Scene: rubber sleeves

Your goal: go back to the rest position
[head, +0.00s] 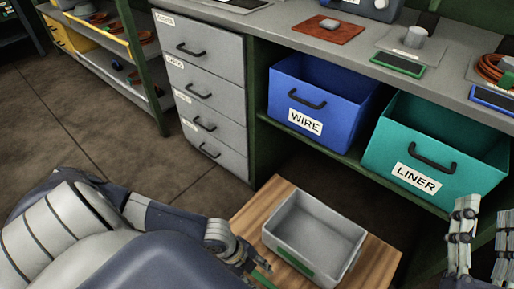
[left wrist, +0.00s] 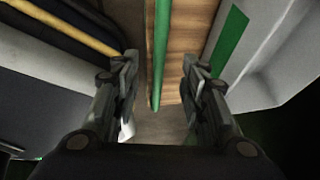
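My left gripper (head: 247,262) is low in the head view, beside the near left edge of a wooden top (head: 252,222). In the left wrist view its two fingers (left wrist: 160,62) stand apart with nothing clearly held between them. A green strip (left wrist: 161,40) runs past beyond the fingers, along the wood's edge; I cannot tell if it is part of the stand. My right gripper (head: 486,210) is at the right edge of the head view, fingers pointing up and apart, partly cut off by the frame. It looks empty.
A grey bin (head: 290,222) with a green label sits on the wooden top. Blue WIRE (head: 345,97) and teal LINER (head: 395,150) bins stand on the shelf under the workbench (head: 290,22). Grey drawers (head: 200,65) stand left of them. Floor at left is clear.

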